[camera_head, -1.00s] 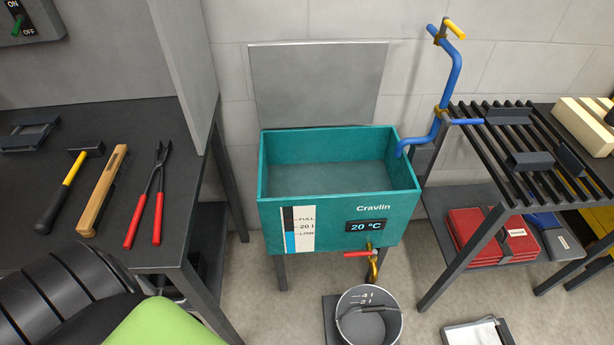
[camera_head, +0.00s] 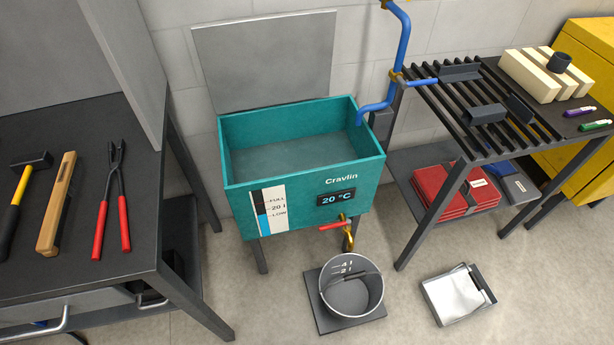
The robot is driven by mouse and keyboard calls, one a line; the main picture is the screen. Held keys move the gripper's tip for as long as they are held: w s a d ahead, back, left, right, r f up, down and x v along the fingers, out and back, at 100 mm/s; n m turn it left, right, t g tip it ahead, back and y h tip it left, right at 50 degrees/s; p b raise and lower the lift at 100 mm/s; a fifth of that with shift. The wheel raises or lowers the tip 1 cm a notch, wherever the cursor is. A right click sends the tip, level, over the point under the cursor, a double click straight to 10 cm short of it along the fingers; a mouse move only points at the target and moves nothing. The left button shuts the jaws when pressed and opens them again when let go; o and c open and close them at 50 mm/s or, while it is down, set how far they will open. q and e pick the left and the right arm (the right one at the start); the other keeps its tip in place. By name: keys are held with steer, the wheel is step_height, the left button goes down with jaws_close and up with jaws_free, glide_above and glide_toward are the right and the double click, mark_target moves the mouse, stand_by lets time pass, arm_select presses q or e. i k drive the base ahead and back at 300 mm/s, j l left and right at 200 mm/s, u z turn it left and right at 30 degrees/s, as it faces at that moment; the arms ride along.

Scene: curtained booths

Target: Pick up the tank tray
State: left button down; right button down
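A teal open-topped tank (camera_head: 310,233) labelled Cravlin stands on legs in the middle, with a level gauge and a 20 °C display. Its grey floor looks bare. A dark flat square tray (camera_head: 325,319) lies on the floor below the tank's tap, with a grey metal bucket (camera_head: 353,292) standing on it. A shallow grey tray (camera_head: 483,288) with a white sheet or cloth in it lies on the floor to the right. I cannot tell from the picture which one is called the tank tray. Neither of my grippers is in view.
A dark bench (camera_head: 90,235) with a hammer (camera_head: 25,190), wooden-handled tool (camera_head: 57,205) and red-handled tongs (camera_head: 111,200) is left. A slatted rack (camera_head: 465,110) is right, above a shelf with red packs (camera_head: 457,195). A blue pipe (camera_head: 396,60) rises beside the tank.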

mark_target(455, 295)
steer(key=z, duration=1.8)
steer(key=i+l+u, duration=0.15)
steer(key=i+l, duration=0.15)
